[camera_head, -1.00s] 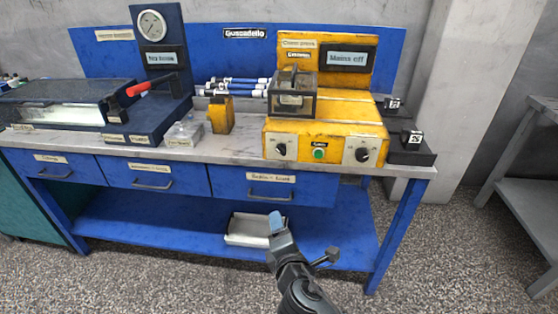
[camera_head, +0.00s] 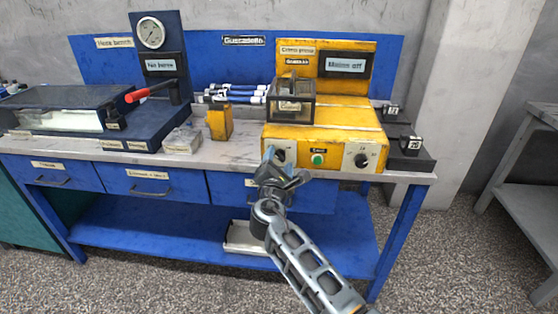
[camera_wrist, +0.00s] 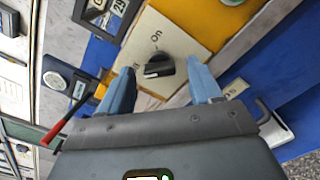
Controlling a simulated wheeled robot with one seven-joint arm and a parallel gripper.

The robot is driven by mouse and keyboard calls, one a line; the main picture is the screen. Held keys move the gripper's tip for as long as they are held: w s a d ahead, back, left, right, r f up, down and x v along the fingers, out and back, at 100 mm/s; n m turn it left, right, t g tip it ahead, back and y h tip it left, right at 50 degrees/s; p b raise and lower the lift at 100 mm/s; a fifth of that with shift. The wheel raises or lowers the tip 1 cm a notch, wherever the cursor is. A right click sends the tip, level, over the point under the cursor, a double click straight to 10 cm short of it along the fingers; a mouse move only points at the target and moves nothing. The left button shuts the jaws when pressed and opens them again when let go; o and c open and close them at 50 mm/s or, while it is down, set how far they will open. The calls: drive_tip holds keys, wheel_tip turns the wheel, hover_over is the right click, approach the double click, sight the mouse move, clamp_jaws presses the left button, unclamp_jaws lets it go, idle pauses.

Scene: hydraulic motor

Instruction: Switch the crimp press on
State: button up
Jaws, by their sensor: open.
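The yellow crimp press (camera_head: 335,115) stands at the right of the bench. Its display (camera_head: 346,65) reads "Mains off". A black knob (camera_wrist: 158,66) on a pale plate marked "On" sits between my fingertips in the wrist view, with a gap on each side. In the head view my gripper (camera_head: 275,156) is at the press's left front knob and partly hides it. The wrist view shows my gripper (camera_wrist: 161,84) open, with blue fingers. A green button (camera_head: 317,159) and a right knob (camera_head: 361,160) are on the same front panel.
A clear guard box (camera_head: 290,103) sits on the press. Small black blocks with number tags (camera_head: 410,143) stand to its right. A yellow block (camera_head: 219,124) and a lever with a red handle (camera_head: 145,92) are to the left. A tray (camera_head: 240,238) lies on the lower shelf.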

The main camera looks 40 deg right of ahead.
drive_tip(key=shift+w+d, duration=0.3)
drive_tip(key=shift+d, duration=0.1)
drive_tip(key=c, duration=1)
drive_tip(key=shift+c, duration=0.2)
drive_tip(key=shift+f+m+b, duration=0.15)
drive_tip(key=shift+m+b, duration=0.15)
drive_tip(key=shift+b, duration=0.15)
drive_tip(key=shift+m+b, duration=8.6)
